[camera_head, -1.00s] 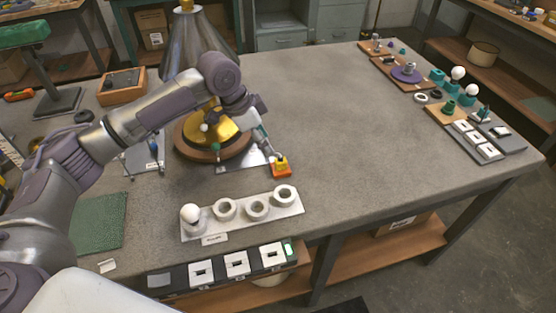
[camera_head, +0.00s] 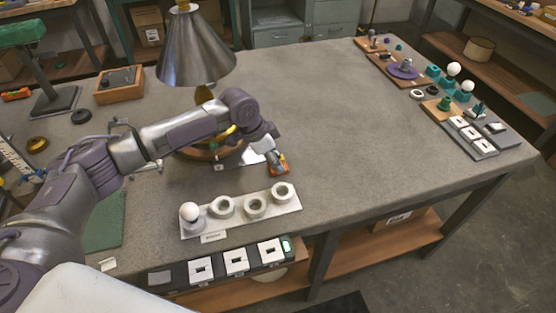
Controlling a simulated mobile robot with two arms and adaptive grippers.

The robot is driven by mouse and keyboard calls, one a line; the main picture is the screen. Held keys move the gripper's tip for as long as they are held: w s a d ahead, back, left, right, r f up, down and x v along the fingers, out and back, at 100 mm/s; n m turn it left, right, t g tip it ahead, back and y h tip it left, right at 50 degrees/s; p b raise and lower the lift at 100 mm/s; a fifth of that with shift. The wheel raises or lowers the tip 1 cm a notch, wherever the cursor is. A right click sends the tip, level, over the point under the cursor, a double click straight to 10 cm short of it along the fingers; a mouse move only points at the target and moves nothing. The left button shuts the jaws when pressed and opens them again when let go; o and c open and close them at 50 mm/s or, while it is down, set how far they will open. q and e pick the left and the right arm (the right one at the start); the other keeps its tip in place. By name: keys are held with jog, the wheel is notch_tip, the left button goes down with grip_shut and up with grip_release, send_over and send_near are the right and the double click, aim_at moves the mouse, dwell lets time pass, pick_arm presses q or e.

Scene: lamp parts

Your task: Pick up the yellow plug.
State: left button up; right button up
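The yellow plug is mostly hidden behind my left gripper. An orange block (camera_head: 279,171) shows at the fingertips, and a little yellow may show there. My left gripper (camera_head: 275,158) points down at the orange block, at or just above it. Whether its fingers are open or closed on something is too small to tell. My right gripper is not in view.
A lamp with a metal shade (camera_head: 196,52) stands behind my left arm. In front is a white tray (camera_head: 232,220) with a white bulb and several rings. Small parts sit on boards at the far right. The middle of the table (camera_head: 340,130) is clear.

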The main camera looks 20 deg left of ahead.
aim_at(278, 155)
pick_arm(q)
grip_shut()
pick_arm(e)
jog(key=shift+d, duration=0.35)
pick_arm(q)
jog(key=shift+w+r, duration=0.1)
jog(key=shift+r, duration=0.1)
jog(key=shift+r, duration=0.3)
jog(key=r, duration=0.1)
jog(key=r+b, duration=0.1)
jog(key=r, duration=0.1)
jog(key=shift+w+d+r, duration=0.1)
jog(key=shift+d+r, duration=0.2)
jog(key=shift+d, duration=0.1)
jog(key=d+r+b, duration=0.1)
jog(key=d+r, duration=0.5)
jog(key=d, duration=0.4)
jog(key=s+a+n+t+y, duration=0.2)
jog(key=s+a+n+y, duration=0.1)
jog(key=s+a+n, duration=0.8)
jog(key=s+a, duration=0.1)
jog(key=s, duration=0.1)
jog(key=shift+s+f+y, duration=0.3)
jog(key=shift+s+f, duration=0.05)
jog(key=shift+f, duration=0.05)
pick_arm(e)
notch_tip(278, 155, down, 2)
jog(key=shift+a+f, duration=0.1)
